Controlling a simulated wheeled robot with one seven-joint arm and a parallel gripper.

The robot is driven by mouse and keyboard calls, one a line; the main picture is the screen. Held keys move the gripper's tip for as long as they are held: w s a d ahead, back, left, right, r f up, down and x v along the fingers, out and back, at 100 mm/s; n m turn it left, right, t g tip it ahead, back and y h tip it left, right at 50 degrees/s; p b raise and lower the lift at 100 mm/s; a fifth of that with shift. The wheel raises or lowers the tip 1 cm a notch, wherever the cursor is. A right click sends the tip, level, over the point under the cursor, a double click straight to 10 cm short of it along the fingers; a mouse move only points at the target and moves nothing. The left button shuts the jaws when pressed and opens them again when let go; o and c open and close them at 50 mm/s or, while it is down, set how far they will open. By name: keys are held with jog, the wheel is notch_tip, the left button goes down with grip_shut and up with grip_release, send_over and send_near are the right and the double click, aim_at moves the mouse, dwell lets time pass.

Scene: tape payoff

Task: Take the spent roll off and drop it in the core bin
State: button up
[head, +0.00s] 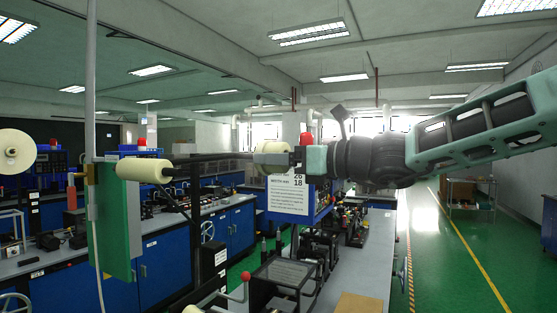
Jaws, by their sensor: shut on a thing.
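My gripper (294,157) reaches in from the right and is shut on a small cream-grey roll (268,158), which looks like the spent roll. The roll is level with the end of a dark horizontal bar of the payoff stand (215,157). I cannot tell whether the roll is still around a spindle there or clear of it. Another cream roll (145,170) sits on the stand's left side, beside a green panel. I cannot make out the core bin for certain.
A large cream roll (17,151) is at the far left. A green panel (118,215) and a tall grey pole stand at left. A dark-framed box (290,275) and a red-knobbed lever (245,276) are below. Blue benches fill the left; green floor (440,255) is open at right.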

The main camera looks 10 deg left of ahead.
jog(key=shift+r, duration=0.15)
jog(key=b+v, duration=0.1)
jog(key=v, duration=0.8)
jog(key=shift+d, duration=0.2)
dwell(1.2)
jog(key=shift+s, duration=0.1)
dwell(0.4)
